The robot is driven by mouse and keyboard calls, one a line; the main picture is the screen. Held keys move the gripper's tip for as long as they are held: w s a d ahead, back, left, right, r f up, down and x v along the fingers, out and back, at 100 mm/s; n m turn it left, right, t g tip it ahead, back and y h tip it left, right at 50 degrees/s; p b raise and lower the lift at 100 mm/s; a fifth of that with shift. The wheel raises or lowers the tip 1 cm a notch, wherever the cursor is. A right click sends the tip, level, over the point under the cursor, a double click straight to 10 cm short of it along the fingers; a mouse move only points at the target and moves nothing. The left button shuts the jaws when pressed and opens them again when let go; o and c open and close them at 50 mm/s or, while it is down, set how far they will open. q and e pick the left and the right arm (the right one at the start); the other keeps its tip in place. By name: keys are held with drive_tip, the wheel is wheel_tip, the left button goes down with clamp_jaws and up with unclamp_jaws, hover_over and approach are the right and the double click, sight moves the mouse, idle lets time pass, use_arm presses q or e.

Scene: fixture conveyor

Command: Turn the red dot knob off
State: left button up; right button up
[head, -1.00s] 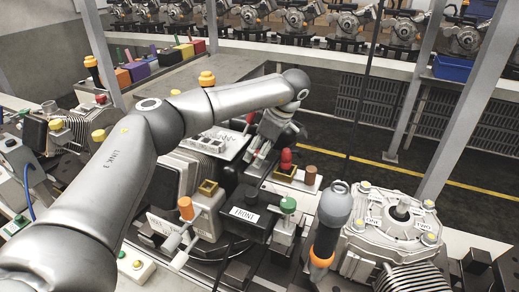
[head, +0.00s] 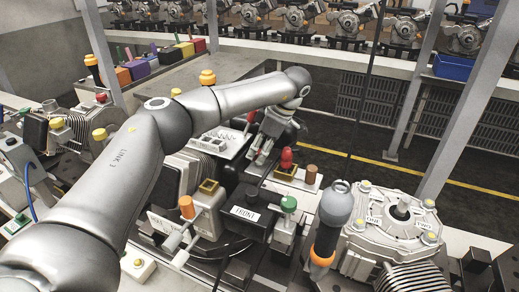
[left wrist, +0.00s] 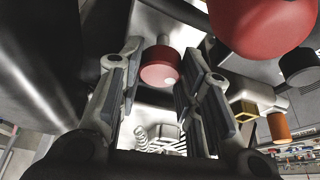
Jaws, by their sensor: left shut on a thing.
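A red round knob (left wrist: 160,68) with a pale dot on its rim shows in the left wrist view. It stands between the two finger pads of my left gripper (left wrist: 162,88), which is shut on it. In the head view my left gripper (head: 262,154) reaches down among the fixtures behind the black box (head: 243,211), and the held knob cannot be made out there. Another, domed red knob (head: 287,158) stands just right of the gripper; a large red dome (left wrist: 264,20) is close on the right in the wrist view. My right gripper is not in view.
A brown knob (head: 312,174), a green knob (head: 288,203) and an orange knob (head: 186,207) stand near the gripper. A grey handle with an orange ring (head: 322,257) and a ribbed motor housing (head: 375,243) are at the right. The surroundings are crowded.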

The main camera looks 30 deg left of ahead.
use_arm(q)
drive_tip(key=o, duration=1)
drive_tip(key=shift+r, duration=0.15)
drive_tip(key=v, duration=1.2)
